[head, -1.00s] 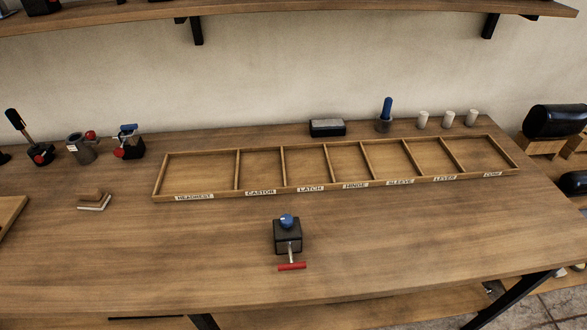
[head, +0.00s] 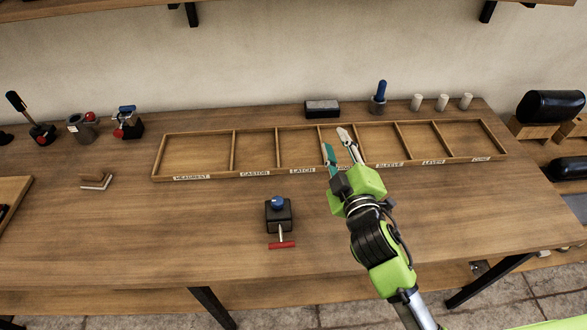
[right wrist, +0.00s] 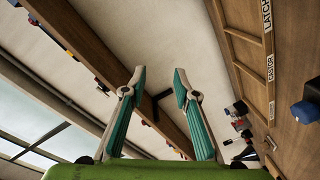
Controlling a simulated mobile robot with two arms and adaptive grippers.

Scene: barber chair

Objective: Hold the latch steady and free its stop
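The latch (head: 279,216) is a small black block with a blue knob (head: 277,202) on top. A thin stem with a red crossbar, apparently its stop (head: 282,245), sticks out of its front side. It stands alone on the bench in front of the sorting tray. My right gripper (head: 338,140) is open and empty, above the tray's middle, up and to the right of the latch. In the right wrist view its two teal-padded fingers (right wrist: 155,85) stand apart with nothing between them. At that view's right edge a blue knob (right wrist: 304,112) shows partly. My left gripper is not in view.
A wooden tray (head: 207,177) with labelled, empty compartments lies behind the latch. Several small devices, including a grey cup with a red ball (head: 82,128), stand at the back left. A black block (head: 322,107) and white cylinders stand behind the tray. The bench around the latch is clear.

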